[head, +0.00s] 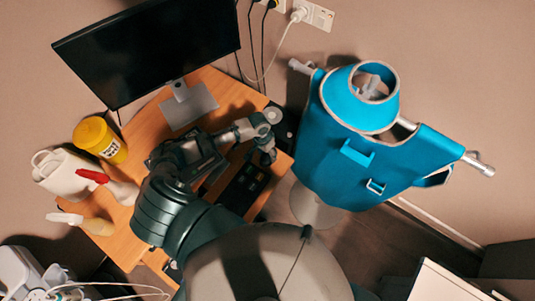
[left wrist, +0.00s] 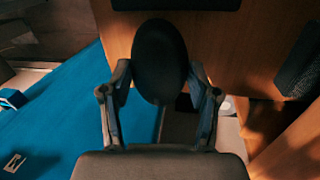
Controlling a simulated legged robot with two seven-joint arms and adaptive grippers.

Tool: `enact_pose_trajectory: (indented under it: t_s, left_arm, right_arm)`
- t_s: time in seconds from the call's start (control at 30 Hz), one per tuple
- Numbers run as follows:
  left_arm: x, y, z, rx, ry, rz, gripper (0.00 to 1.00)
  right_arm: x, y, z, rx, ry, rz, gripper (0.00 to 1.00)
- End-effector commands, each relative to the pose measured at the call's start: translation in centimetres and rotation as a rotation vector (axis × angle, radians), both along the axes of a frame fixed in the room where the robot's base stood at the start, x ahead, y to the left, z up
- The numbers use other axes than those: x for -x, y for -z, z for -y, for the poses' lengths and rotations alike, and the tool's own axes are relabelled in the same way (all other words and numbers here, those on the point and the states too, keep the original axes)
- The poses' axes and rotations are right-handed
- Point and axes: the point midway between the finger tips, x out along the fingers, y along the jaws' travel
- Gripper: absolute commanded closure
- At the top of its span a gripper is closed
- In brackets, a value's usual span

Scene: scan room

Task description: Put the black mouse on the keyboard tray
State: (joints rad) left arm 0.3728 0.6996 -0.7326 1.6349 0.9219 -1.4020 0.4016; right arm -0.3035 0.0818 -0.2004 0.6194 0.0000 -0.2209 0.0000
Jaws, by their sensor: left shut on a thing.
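The black mouse (left wrist: 160,58) is a smooth dark oval in the left wrist view, held between the two fingers of my left gripper (left wrist: 160,92). In the head view my left gripper (head: 264,138) is over the right end of the wooden desk, above the keyboard area. The mouse cannot be made out clearly there. A dark keyboard (head: 243,187) lies on the wooden keyboard tray (head: 264,203), partly covered by my arm. My right gripper is not in view.
A monitor (head: 150,48) stands on the desk's back. A yellow tub (head: 97,139), white jug (head: 62,174) and spray bottles (head: 97,226) are at the left. A blue apron on a stand (head: 345,160) is close to the right of the desk.

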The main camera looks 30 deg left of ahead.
Motion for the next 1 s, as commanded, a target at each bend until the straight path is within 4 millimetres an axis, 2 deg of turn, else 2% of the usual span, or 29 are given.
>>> enact_pose_trajectory:
  t_s: [0.03,0.17,0.27,0.43,0.63,0.67,0.73,0.77,1.0]
  left_arm:
    - [-0.8,0.1,-0.2,0.0,-0.002,0.001,0.76]
    - [-1.6,0.2,-0.5,0.0,0.0,-0.001,0.76]
    - [-1.7,1.0,-0.5,0.0,0.001,-0.003,0.76]
    - [-1.6,3.5,-0.6,-0.001,0.0,-0.003,0.76]
    - [-1.6,3.7,-0.6,-0.001,0.0,-0.001,0.76]
    - [-1.6,3.7,-0.6,-0.001,0.0,-0.002,0.34]
    - [-1.6,3.7,-0.6,-0.001,0.0,-0.002,0.17]
    - [-1.6,3.7,-0.6,-0.001,0.0,-0.002,0.14]
    - [-1.6,3.7,-0.6,-0.001,0.0,-0.001,0.14]
  right_arm:
    - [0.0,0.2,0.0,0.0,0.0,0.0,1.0]
    - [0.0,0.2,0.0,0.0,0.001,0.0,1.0]
    - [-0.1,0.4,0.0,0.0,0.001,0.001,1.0]
    - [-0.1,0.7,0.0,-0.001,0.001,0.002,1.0]
    - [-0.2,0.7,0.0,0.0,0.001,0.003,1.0]
    - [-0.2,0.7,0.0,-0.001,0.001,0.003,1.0]
    - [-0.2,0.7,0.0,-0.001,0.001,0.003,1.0]
    - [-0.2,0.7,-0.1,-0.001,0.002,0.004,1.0]
    - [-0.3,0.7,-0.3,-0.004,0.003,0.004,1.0]
